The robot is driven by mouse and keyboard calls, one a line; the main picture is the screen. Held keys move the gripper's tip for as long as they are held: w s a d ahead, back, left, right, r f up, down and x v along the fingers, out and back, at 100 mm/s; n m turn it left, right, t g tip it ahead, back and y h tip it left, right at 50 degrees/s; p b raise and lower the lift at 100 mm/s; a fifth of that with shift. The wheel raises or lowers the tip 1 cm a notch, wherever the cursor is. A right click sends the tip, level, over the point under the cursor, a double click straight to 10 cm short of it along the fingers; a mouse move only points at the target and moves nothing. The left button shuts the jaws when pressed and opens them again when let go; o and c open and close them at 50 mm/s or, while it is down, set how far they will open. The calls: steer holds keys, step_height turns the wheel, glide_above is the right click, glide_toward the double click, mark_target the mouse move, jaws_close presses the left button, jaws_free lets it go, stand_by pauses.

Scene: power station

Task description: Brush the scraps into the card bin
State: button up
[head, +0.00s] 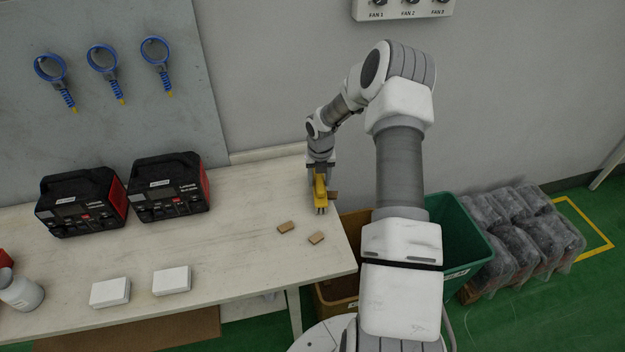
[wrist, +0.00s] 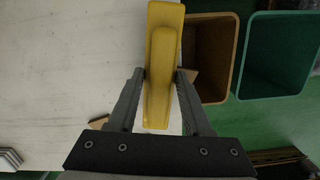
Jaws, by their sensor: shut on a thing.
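My gripper (head: 320,171) is shut on a yellow-handled brush (head: 320,190), near the table's right edge. In the wrist view the yellow handle (wrist: 163,50) lies between my two fingers (wrist: 161,76). The brush's dark lower end points down at the tabletop; I cannot tell whether it touches. Two brown scraps, a left one (head: 286,227) and a right one (head: 317,238), lie on the table nearer the front. A third scrap (head: 333,195) shows just right of the brush, partly hidden. The brown card bin (head: 352,226) stands below the table's right edge, partly hidden by my arm.
A green bin (head: 462,238) stands right of the brown one. Two black power units (head: 168,187) (head: 82,202), two white boxes (head: 172,280) (head: 110,292) and a white bottle (head: 20,291) occupy the table's left. Wrapped dark bags (head: 525,230) lie on the floor at right.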

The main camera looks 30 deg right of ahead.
steer(key=d, duration=0.2)
steer(key=s+d, duration=0.1)
steer(key=d, duration=0.1)
steer(key=shift+d+p, duration=0.35)
steer(key=shift+d, duration=0.05)
steer(key=shift+r, duration=0.1)
stand_by(0.5)
step_height(320, 180, up, 7)
steer(key=p, duration=0.4)
steer(key=shift+p, duration=0.4)
